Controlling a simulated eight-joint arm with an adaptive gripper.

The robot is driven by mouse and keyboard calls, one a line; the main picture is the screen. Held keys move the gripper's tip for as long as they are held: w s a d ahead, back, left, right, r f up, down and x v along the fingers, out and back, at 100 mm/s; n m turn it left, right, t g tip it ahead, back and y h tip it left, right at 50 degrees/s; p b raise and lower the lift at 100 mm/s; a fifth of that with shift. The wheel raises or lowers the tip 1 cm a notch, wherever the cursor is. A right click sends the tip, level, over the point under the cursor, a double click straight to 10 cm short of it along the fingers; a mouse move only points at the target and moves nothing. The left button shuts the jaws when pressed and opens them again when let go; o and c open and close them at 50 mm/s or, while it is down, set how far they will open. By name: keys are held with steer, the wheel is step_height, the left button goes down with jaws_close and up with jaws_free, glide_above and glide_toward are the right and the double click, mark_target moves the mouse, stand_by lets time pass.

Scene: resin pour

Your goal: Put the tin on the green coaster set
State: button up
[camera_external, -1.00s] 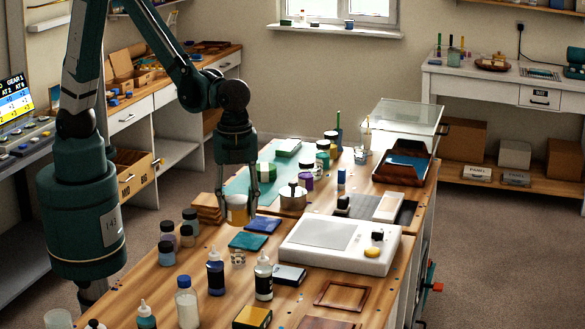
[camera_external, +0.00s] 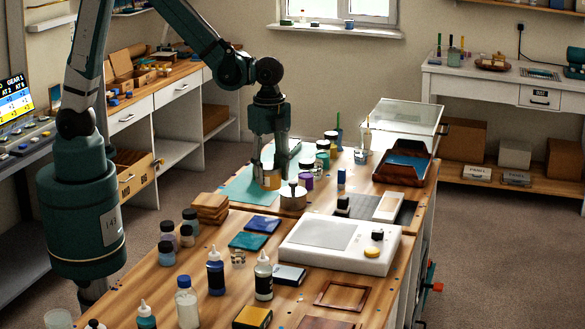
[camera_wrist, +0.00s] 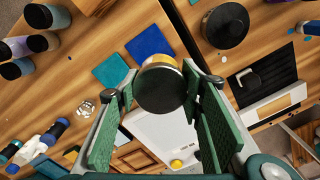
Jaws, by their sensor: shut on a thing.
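My gripper (camera_external: 270,183) is shut on the tin (camera_external: 271,182), a short yellow-gold can with a pale band, over the back table near the green mat. In the wrist view, the tin (camera_wrist: 160,88) shows a dark round face and a gold rim between the fingers (camera_wrist: 160,105). A flat teal-green square (camera_external: 248,241), perhaps the green coaster set, lies on the front table, left of and nearer than the tin. It also shows in the wrist view (camera_wrist: 110,71). My gripper hides part of the mat; the tin's height above it is hard to tell.
A metal pot with a dark lid (camera_external: 293,196) stands just right of the tin. The green mat (camera_external: 238,190) lies beneath, with jars (camera_external: 322,160) behind. A blue square (camera_external: 262,224), wooden stack (camera_external: 209,208) and white light box (camera_external: 340,243) are in front.

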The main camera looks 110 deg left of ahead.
steer(key=s+a+n, duration=0.3)
steer(key=s+a, duration=0.2)
steer(key=a, duration=0.6)
steer(key=s+a+r+n, duration=0.1)
steer(key=s+a+n, duration=0.2)
steer(key=a, duration=0.8)
steer(key=s+a+r+n, duration=0.1)
steer(key=s+a+n, duration=0.1)
steer(key=s+a, duration=0.5)
steer(key=a, duration=0.4)
steer(key=shift+n, duration=0.4)
steer(key=shift+f, duration=2.95)
steer(key=shift+f, duration=0.1)
steer(key=shift+f, duration=1.95)
steer(key=shift+f+b, duration=0.2)
steer(key=shift+b, duration=0.1)
steer(key=o, duration=1)
